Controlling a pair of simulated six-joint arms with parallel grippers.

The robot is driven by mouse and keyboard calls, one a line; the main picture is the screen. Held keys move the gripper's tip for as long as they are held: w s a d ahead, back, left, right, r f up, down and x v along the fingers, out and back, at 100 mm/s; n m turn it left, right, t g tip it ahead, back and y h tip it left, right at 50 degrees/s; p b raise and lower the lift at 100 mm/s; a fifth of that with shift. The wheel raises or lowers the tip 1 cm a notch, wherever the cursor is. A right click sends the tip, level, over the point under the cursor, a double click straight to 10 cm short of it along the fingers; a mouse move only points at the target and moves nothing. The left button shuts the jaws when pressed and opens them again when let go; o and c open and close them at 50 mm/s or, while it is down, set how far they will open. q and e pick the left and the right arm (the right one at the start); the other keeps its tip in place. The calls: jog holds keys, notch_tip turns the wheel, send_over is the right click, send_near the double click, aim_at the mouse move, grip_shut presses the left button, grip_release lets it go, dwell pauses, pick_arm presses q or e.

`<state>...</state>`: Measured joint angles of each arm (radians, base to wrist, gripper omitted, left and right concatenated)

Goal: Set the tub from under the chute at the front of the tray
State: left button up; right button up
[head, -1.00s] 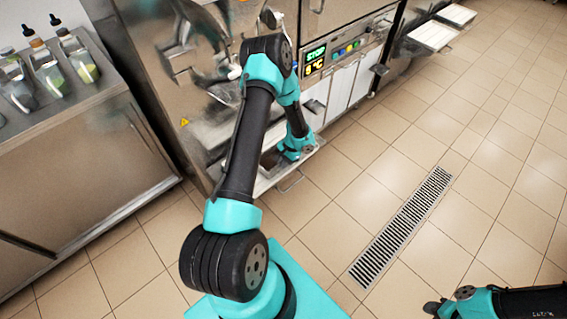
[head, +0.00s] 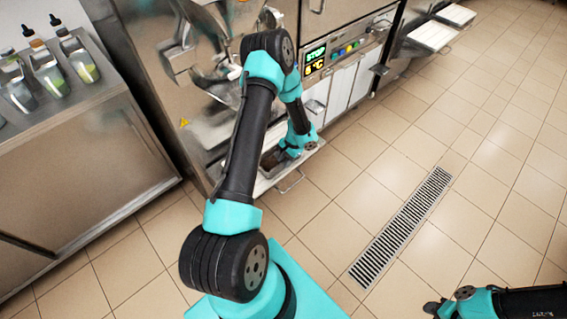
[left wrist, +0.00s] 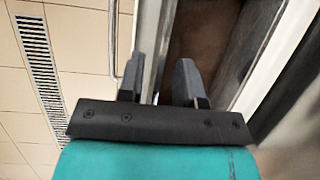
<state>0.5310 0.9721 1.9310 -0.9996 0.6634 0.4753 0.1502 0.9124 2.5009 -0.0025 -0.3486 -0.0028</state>
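The tub (head: 268,160) is a metal pan with brown contents, sitting on the pale tray (head: 264,185) below the freezer's chute and partly hidden by my left arm. In the left wrist view the tub's brown inside (left wrist: 205,35) lies at the upper middle. My left gripper (head: 290,152) is low over the tub. In the left wrist view its two fingers (left wrist: 160,82) stand apart, with the tub's near rim between or just beyond them; contact cannot be told. My right gripper (head: 436,308) is at the bottom right, its fingers unclear.
The tray's front handle (head: 291,183) sticks out toward the floor. The freezer's control panel (head: 345,48) is above right. A steel counter (head: 80,150) with bottles stands at the left. The tiled floor with a drain grate (head: 402,228) is clear.

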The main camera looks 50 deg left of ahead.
pick_arm(q)
jog(key=v, duration=1)
jog(key=shift+r, duration=0.15)
jog(key=s+d+f+t+h, duration=0.1)
jog(key=s+d, duration=0.3)
jog(key=d, duration=0.5)
jog(key=s+d+f+n+t+h, duration=0.1)
jog(key=s+d, duration=0.3)
jog(key=d, duration=0.4)
jog(key=s+d+f+t+h, duration=0.1)
jog(key=s+d+t+h, duration=0.1)
jog(key=s+d, duration=0.3)
jog(key=d+t, duration=0.1)
jog(key=d, duration=0.3)
jog(key=shift+d+n+h, duration=0.3)
jog(key=shift+d+n, duration=0.05)
jog(key=shift+n, duration=0.05)
jog(key=shift+f, duration=0.1)
